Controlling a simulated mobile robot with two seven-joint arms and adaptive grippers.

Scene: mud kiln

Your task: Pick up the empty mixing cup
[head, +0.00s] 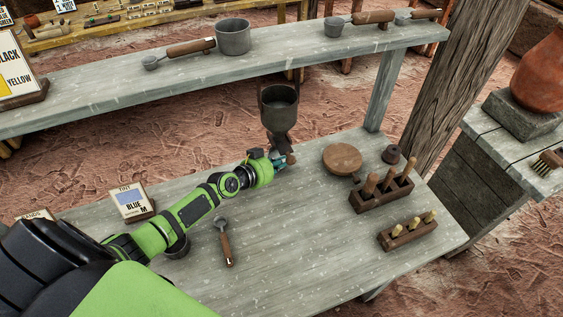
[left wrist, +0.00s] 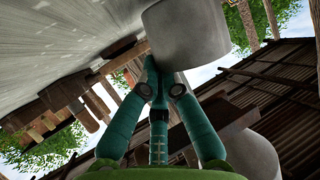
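A grey cup (head: 233,36) stands on the upper shelf, beside a wooden-handled scoop (head: 190,47). A second grey cup-like vessel (head: 279,103) sits in a dark upright holder at the bench's back edge. Its inside looks grey, with no clear contents. My left gripper (head: 283,161) is low beside that holder, below the vessel. In the left wrist view its teal fingers (left wrist: 155,72) reach a large grey rounded body (left wrist: 190,35) at close range. Whether they grip it is unclear. Another cup (head: 177,247) is partly hidden under my left arm. My right gripper is not in view.
A round wooden lid (head: 342,159), a rack of wooden-handled tools (head: 381,192) and a smaller rack (head: 407,233) stand on the bench right of the gripper. A scoop (head: 225,242) lies in front. A blue label card (head: 132,200) stands left. The front middle of the bench is mostly clear.

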